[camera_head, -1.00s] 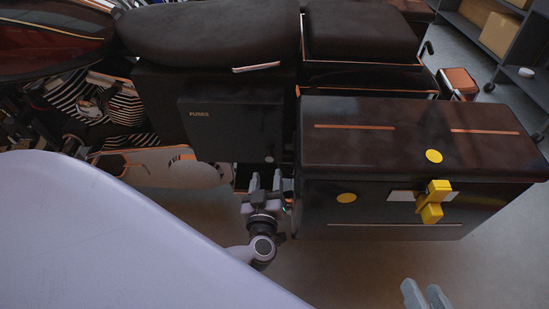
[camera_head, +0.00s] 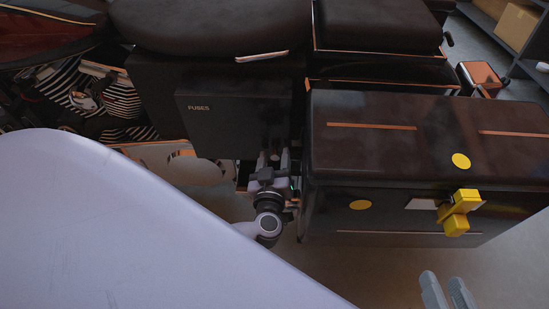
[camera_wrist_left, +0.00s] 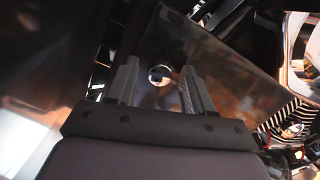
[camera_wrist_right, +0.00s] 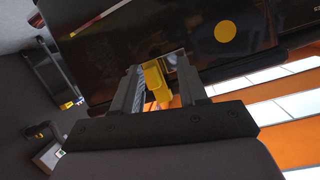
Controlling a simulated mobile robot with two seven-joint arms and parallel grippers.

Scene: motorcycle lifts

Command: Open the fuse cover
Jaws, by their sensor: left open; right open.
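The fuse cover (camera_head: 222,118) is a dark panel marked "FUSES" on the motorcycle's side, below the seat, and it looks closed. My left gripper (camera_head: 270,160) is open at the panel's lower right corner. In the left wrist view the open fingers (camera_wrist_left: 155,85) stand either side of a small round silver knob (camera_wrist_left: 160,75) on the dark panel; I cannot tell whether they touch it. My right gripper (camera_head: 447,290) is open and empty at the lower right of the head view, below the side case. It also shows open in the right wrist view (camera_wrist_right: 157,85).
A dark side case (camera_head: 425,140) with a yellow latch (camera_head: 459,212) and yellow round stickers stands just right of the fuse cover. The seat (camera_head: 210,25) is above. A shelf with a cardboard box (camera_head: 518,25) is at the far right.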

